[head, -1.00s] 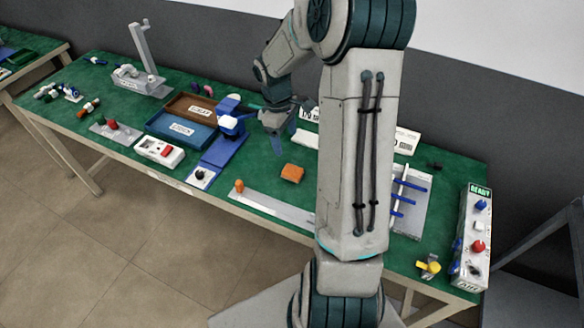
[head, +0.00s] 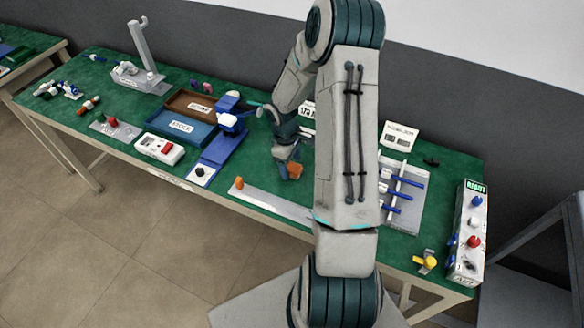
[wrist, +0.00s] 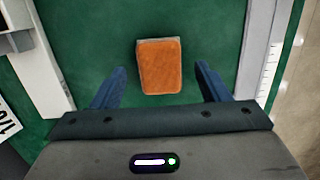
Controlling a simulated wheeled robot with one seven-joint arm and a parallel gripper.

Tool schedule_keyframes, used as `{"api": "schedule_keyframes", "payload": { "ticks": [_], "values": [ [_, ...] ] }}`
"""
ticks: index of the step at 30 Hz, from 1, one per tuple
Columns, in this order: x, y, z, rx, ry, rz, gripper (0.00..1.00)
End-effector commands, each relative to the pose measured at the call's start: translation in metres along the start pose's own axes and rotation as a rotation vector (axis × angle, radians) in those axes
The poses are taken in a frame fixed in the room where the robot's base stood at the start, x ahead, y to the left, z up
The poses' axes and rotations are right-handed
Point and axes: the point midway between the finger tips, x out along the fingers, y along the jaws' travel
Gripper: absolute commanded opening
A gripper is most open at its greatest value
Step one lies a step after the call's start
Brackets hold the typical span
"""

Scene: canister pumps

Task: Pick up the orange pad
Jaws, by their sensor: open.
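The orange pad (wrist: 160,68) is a small block with an orange top and a greyish edge, lying flat on the green table top. In the head view the pad (head: 295,171) is partly hidden behind my gripper (head: 287,165). In the wrist view my gripper (wrist: 160,82) is open, with its two blue fingers spread on either side of the pad's near end. The pad lies between and a little beyond the fingertips, with a gap on each side. Nothing is held. The height of the fingers above the table is hard to tell.
A blue press-like fixture (head: 222,145) stands left of the pad. A long grey strip with an orange knob (head: 239,183) lies along the front edge. A rack with blue rods (head: 405,190) is at the right.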

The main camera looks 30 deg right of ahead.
Motion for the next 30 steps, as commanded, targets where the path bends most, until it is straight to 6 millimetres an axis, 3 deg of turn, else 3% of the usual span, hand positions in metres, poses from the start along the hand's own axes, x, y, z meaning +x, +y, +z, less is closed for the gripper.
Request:
{"api": "schedule_keyframes", "payload": {
  "ticks": [4, 12, 18, 30],
  "values": [
    [0.014, 0.0, 0.0, -0.001, -0.001, 0.0, 0.69],
    [0.017, 0.0, -0.001, -0.001, 0.001, 0.002, 0.69],
    [0.017, 0.0, -0.001, -0.001, 0.001, 0.002, 0.21],
    [0.013, 0.001, 0.0, 0.001, 0.001, 0.002, 0.21]
  ]
}}
